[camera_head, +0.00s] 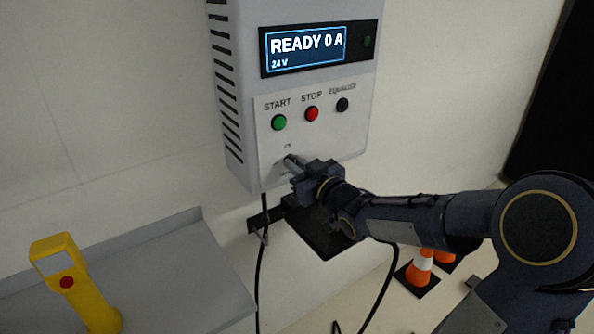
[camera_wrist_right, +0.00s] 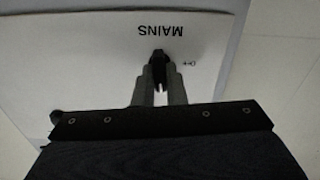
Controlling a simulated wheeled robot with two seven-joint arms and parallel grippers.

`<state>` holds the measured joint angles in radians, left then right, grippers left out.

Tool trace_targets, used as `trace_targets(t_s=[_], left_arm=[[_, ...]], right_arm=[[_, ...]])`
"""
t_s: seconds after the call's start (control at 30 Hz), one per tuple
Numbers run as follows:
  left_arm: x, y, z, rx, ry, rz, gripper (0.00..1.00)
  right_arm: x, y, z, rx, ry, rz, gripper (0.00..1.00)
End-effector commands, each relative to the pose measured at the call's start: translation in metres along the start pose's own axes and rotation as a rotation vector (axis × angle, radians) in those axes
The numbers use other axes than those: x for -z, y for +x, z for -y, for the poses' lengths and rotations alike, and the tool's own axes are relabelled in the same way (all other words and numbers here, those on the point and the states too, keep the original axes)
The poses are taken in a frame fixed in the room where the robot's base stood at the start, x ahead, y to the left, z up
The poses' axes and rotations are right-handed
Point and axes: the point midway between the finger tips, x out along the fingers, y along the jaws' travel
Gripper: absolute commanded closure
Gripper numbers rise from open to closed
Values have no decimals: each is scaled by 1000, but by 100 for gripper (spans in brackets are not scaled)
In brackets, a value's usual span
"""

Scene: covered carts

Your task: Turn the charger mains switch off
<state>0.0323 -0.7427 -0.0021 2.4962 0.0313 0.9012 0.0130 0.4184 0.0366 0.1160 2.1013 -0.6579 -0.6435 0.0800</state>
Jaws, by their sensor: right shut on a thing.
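The charger (camera_head: 295,80) is a light grey wall box in the head view. Its display (camera_head: 307,48) reads "READY 0 A" and "24 V". The mains switch (camera_wrist_right: 158,58) is a small dark lever on the charger's lower panel, under the word "MAINS" in the right wrist view, which shows upside down. My right gripper (camera_wrist_right: 160,80) is shut on the switch, with its two fingers on either side of it. In the head view the right gripper (camera_head: 293,163) covers most of the switch, so its exact position is hard to tell. My left gripper is not in view.
Green start (camera_head: 279,122), red stop (camera_head: 312,114) and black equalize (camera_head: 342,105) buttons sit above my right gripper. A yellow handheld unit (camera_head: 75,285) stands on a grey surface (camera_head: 180,275) at lower left. Black cables (camera_head: 260,285) hang below the charger. Orange cones (camera_head: 420,268) stand on the floor.

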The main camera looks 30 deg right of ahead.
Motion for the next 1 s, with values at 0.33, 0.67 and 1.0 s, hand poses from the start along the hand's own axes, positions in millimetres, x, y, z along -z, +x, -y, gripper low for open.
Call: trace_targets(t_s=[0.33, 0.67, 1.0], left_arm=[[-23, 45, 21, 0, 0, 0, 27], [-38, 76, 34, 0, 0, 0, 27], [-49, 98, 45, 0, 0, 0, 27]], right_arm=[[-6, 0, 2, -1, -297, -6, 100], [-5, 0, 3, -1, -611, -4, 100], [-5, 0, 4, -1, -934, -2, 100]])
